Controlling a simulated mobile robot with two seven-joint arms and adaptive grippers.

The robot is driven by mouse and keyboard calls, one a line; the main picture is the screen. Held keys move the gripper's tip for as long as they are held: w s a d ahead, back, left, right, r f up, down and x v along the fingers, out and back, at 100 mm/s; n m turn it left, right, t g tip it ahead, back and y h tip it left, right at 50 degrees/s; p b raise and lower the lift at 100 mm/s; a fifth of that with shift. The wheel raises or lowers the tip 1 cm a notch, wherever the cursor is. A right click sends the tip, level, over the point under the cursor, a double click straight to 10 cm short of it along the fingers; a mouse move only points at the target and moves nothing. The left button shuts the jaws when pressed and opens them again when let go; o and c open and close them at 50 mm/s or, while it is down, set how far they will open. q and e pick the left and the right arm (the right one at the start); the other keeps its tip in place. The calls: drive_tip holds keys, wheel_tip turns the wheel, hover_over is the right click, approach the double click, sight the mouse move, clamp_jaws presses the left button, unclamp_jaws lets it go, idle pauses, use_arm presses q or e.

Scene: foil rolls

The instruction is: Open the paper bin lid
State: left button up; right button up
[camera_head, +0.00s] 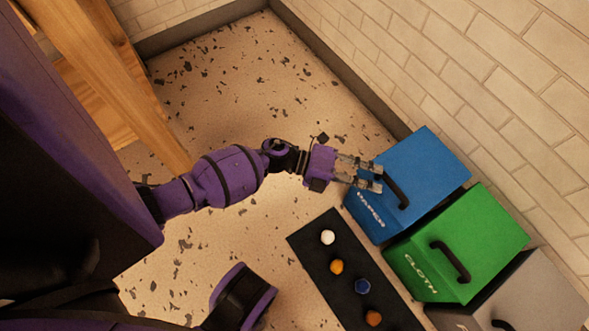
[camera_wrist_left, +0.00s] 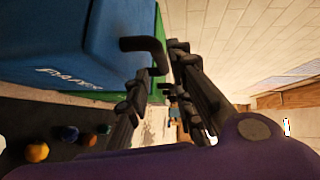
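The blue paper bin (camera_head: 425,165) stands against the brick wall, marked PAPER on its front; its lid looks shut. In the left wrist view the blue bin (camera_wrist_left: 60,40) fills the upper left. The handle (camera_wrist_left: 148,48) shows there near the tips of the two spread fingers of the left gripper (camera_wrist_left: 158,68). I cannot tell whether a finger touches it. My right gripper is not in view.
A green CLOTH bin (camera_head: 480,240) and a grey bin (camera_head: 540,295) stand beside the blue one. A black mat (camera_head: 318,255) with several small balls lies in front of the bins. A wooden frame (camera_head: 110,80) is at upper left. Speckled floor (camera_head: 230,80) is clear.

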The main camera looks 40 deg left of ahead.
sight(389, 186)
use_arm(q)
drive_tip(key=b+x, duration=0.1)
drive_tip(key=x, duration=0.4)
drive_tip(key=shift+w+d+f, duration=0.1)
drive_tip(key=shift+d, duration=0.2)
drive_tip(key=shift+w+d, duration=0.3)
drive_tip(key=shift+d, duration=0.3)
clamp_jaws()
